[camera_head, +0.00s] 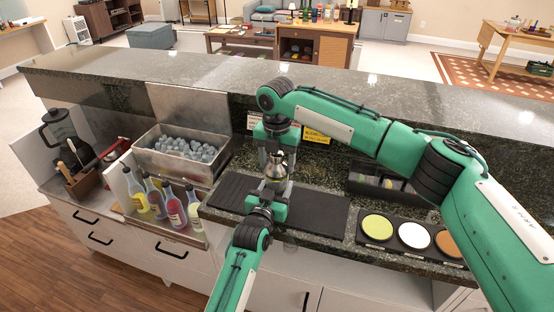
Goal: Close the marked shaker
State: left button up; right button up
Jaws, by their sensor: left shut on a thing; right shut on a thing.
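A small silver metal shaker (275,168) stands upright over the black bar mat (325,210). My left gripper (276,188) comes in from below and is shut on the shaker's lower body. My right gripper (277,152) points down from above and is shut on the shaker's top part, which looks like its lid. The fingers of both grippers hide much of the shaker. I cannot tell whether the lid is fully seated, and no mark on the shaker can be made out.
An ice bin (180,160) stands left of the mat, with several bottles (175,212) in a rack before it. A tray of coloured round dishes (413,235) lies at right, below a dark caddy (385,183). The raised counter (420,95) runs behind.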

jog(key=shift+f, duration=0.6)
dwell(0.3)
jog(key=o, duration=1.1)
jog(key=shift+c, duration=0.2)
jog(key=shift+r, duration=0.1)
notch_tip(320, 180, up, 12)
jog(key=shift+f, duration=0.15)
pick_arm(q)
jog(key=o, duration=1.5)
jog(key=shift+c, duration=0.2)
